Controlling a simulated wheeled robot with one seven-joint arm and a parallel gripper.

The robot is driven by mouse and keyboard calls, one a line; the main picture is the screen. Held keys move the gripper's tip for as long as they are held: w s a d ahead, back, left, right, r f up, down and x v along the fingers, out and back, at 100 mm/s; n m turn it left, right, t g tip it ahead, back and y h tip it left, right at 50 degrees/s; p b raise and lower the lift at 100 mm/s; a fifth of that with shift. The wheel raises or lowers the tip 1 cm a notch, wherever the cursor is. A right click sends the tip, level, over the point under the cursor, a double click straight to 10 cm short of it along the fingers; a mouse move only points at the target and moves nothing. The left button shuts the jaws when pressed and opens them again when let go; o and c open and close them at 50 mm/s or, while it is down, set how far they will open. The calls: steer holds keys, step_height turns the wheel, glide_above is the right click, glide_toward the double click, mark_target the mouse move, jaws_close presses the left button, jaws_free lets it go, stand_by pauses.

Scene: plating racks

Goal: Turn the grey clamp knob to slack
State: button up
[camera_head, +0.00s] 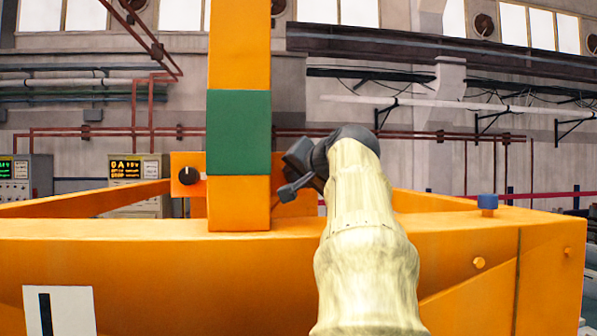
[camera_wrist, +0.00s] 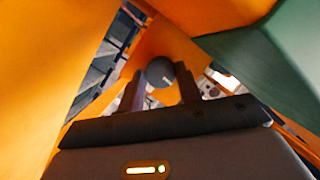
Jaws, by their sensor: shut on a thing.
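The grey clamp knob (camera_wrist: 159,70) shows in the wrist view as a round dark grey knob with a small white mark near its lower edge. It stands in front of an orange plate. My gripper (camera_wrist: 160,88) has one finger on each side of the knob and is shut on it. In the head view my gripper (camera_head: 297,172) is just right of the orange upright with the green band. The grey knob cannot be made out there, hidden by my gripper and wrist.
The orange upright (camera_head: 238,60) with its green band (camera_head: 238,132) stands close to my gripper's left. A dark knob (camera_head: 189,175) with a white mark sits left of it. A blue cap (camera_head: 488,202) is on the orange frame (camera_head: 120,228) at right. Instrument boxes (camera_head: 139,172) stand behind.

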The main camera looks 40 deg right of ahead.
steer(key=shift+n+g, duration=0.3)
steer(key=shift+n, duration=0.4)
steer(key=o, duration=1)
steer(key=shift+a, duration=0.1)
steer(key=b+v, duration=0.1)
steer(key=v, duration=0.7)
steer(key=b+v, duration=0.1)
steer(key=v, duration=0.8)
steer(key=shift+s+a+f, duration=0.1)
steer(key=shift+a, duration=0.15)
